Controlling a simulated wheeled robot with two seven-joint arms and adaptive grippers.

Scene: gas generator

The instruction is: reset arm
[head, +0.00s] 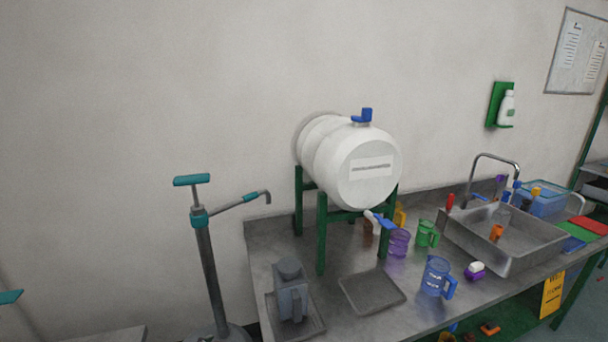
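Neither of my grippers shows in the head view, and no part of my arms can be made out for sure. A steel workbench (278,258) stands against the wall in the middle and right. On it a white barrel (345,165) with a blue cap (363,115) and a blue-handled tap (380,220) lies on a green stand (322,235).
A grey pump with a teal handle (192,181) stands left of the bench. A grey container (290,292), an empty tray (372,291), a blue jug (436,276), purple cup (398,242) and green cup (427,233) stand near the barrel. A sink (500,238) is at right.

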